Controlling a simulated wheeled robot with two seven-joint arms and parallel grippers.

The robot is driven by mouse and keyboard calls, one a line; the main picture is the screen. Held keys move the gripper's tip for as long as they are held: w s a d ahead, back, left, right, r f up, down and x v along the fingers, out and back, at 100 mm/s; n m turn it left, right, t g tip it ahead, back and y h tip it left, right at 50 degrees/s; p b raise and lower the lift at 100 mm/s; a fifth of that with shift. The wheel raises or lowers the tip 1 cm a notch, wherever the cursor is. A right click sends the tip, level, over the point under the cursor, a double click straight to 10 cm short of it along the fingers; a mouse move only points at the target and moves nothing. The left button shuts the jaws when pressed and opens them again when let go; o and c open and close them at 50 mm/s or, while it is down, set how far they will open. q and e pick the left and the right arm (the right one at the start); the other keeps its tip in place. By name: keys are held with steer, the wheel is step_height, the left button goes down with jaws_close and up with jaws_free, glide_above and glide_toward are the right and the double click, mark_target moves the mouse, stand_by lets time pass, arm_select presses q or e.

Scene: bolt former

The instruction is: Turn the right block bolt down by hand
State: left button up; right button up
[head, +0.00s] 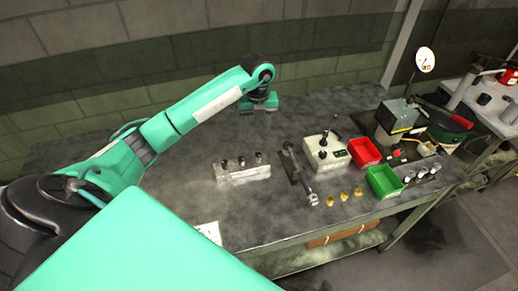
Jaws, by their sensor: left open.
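A pale metal block (243,174) lies on the dark workbench, left of its middle. Three dark-headed bolts stand upright in a row on it; the right block bolt (258,157) is at its right end. How deep each bolt sits is too small to tell. My left gripper (266,117) is open and points down over the bench, behind the block and apart from the bolts. Its fingers are small and partly hidden by its own body. My right gripper is out of view.
Right of the block are a lever tool (297,172), a pale control box (326,153), a red bin (364,152) and a green bin (384,182). Several brass pieces (344,196) lie near the front edge. Bench left of the block is clear.

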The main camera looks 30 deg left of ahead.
mark_target(258, 155)
arm_select(q)
step_height(258, 155, down, 11)
steer(key=p, duration=0.3)
steer(key=shift+d+p, duration=0.1)
steer(key=shift+p, duration=0.3)
steer(key=shift+f, duration=0.9)
steer(key=shift+c, duration=0.4)
